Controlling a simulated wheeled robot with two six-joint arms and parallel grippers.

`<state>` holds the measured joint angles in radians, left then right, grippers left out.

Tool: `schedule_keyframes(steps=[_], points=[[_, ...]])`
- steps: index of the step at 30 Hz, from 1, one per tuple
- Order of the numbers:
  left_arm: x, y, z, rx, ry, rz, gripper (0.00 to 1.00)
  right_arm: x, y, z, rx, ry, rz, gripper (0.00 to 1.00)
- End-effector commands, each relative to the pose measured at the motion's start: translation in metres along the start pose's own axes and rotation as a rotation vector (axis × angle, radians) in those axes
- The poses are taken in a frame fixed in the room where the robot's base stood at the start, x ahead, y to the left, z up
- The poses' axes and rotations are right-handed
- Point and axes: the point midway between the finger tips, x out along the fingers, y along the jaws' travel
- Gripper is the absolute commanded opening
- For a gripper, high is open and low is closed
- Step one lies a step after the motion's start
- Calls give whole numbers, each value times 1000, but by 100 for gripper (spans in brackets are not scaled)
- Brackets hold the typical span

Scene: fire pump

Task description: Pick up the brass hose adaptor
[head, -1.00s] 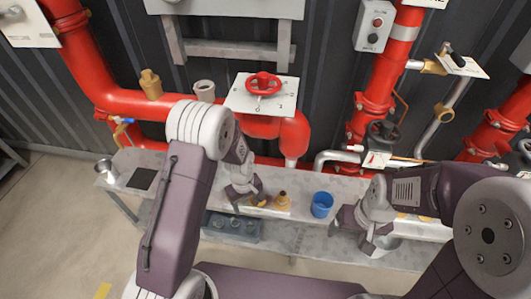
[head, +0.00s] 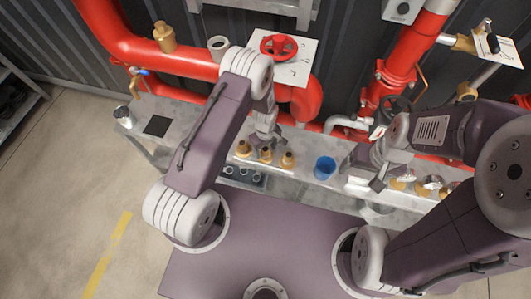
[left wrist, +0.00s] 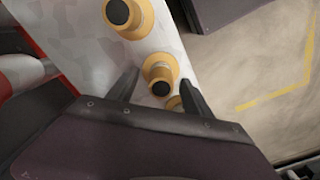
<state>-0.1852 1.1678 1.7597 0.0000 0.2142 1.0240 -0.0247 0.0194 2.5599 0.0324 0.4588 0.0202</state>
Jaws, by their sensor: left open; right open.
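Several brass adaptor-like fittings with dark tops stand on the grey bench. In the head view three stand in a row: a left one (head: 243,149), a middle one (head: 265,156) and a right one (head: 288,160). I cannot tell which is the hose adaptor. My left gripper (head: 268,138) is open and empty, just behind and above the row. In the left wrist view a fitting (left wrist: 160,73) shows between the open fingers (left wrist: 160,92), another (left wrist: 122,12) lies beyond, and a third (left wrist: 173,102) is partly hidden. My right gripper (head: 365,181) is open over the bench further right.
A blue cup (head: 325,167) stands right of the row. Metal-topped brass pieces (head: 430,184) lie further right. A dark square (head: 157,126) and a metal cup (head: 124,116) are at the bench's left end. Red pipes (head: 185,62) run behind the bench.

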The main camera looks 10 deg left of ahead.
Motion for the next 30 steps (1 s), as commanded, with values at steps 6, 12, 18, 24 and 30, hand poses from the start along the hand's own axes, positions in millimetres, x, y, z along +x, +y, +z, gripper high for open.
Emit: schedule_keyframes(steps=[6,12,18,24,30], points=[[28,0,0,0,0,1,59,0,0,0,0,0,0,81],[28,0,0,0,1,1,59,0,0,0,0,0,0,81],[28,0,0,0,1,1,3,0,0,0,0,0,0,81],[28,0,0,0,1,2,0,-1,0,0,0,0,0,81],[23,1,-1,0,2,3,0,-1,0,0,0,0,0,81]])
